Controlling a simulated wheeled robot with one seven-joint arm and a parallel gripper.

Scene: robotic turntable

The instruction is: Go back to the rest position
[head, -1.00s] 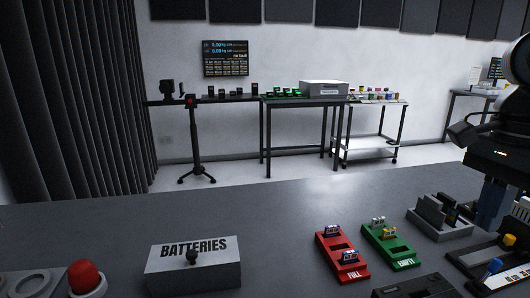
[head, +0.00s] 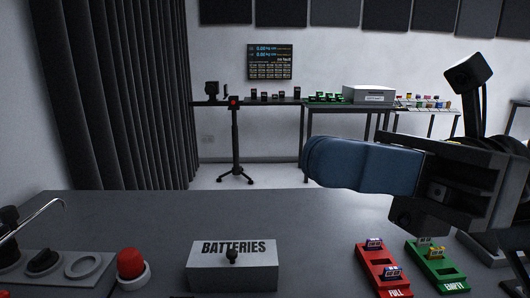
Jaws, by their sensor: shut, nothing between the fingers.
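My gripper (head: 325,162) is raised in the right half of the head view, close to the camera. Its blue fingers point left, are shut and hold nothing. It hangs in the air above the grey table (head: 130,215), clear of the things on it. My dark wrist and its camera cover part of the right side.
Below my gripper lie a red FULL tray (head: 367,262) and a green EMPTY tray (head: 431,268), each with small batteries. A BATTERIES box (head: 205,272) with a black knob stands at front middle. A red button (head: 131,263) is at left. The table's middle is clear.

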